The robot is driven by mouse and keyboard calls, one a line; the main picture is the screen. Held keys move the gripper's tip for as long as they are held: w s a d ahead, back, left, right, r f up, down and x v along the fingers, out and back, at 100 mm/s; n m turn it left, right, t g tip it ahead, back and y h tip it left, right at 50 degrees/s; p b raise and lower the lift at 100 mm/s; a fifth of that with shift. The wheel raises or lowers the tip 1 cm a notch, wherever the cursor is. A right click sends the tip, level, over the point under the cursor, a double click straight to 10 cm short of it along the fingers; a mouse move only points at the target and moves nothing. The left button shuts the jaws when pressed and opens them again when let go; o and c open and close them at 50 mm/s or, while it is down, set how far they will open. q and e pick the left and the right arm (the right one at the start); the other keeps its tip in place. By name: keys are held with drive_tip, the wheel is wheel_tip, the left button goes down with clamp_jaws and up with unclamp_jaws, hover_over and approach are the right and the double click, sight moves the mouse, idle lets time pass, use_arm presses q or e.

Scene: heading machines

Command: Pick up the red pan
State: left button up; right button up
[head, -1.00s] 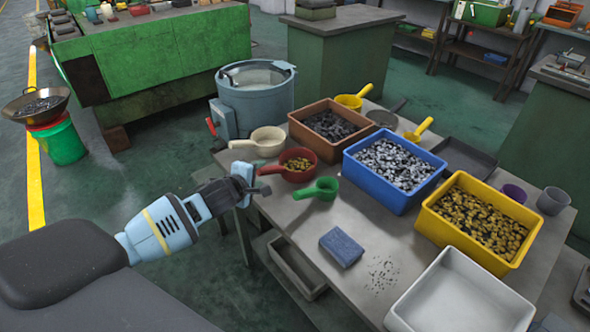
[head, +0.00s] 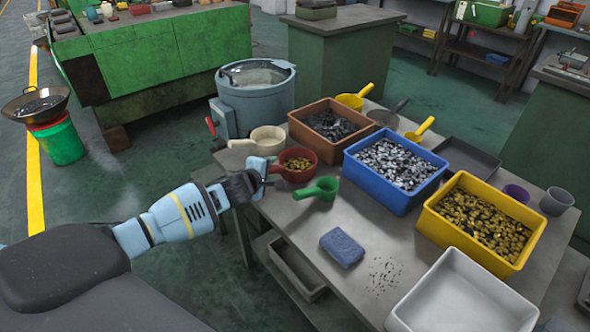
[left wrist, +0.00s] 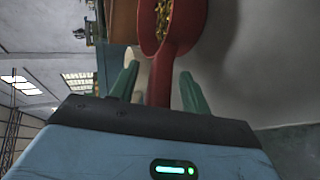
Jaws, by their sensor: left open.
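The red pan (head: 298,165) stands on the table near its left edge, with brass-coloured small parts in it. Its handle points left toward my left gripper (head: 268,174). In the left wrist view the red pan (left wrist: 166,50) is straight ahead, and its handle runs down between the two green fingertips of my left gripper (left wrist: 158,90). The fingers are open, one on each side of the handle, and do not appear to be closed on it. My right gripper is not in view.
A cream pan (head: 268,140) stands just behind the red pan and a green scoop (head: 322,188) just in front. Brown (head: 300,130), blue (head: 380,195) and yellow (head: 450,241) bins are to the right. A blue sponge (head: 342,248) lies on the table's front part.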

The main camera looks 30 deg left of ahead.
use_arm(q)
clamp_jaws()
drive_tip(key=shift+r, duration=0.1)
drive_tip(key=shift+w+r, duration=0.1)
drive_tip(key=shift+r, duration=0.05)
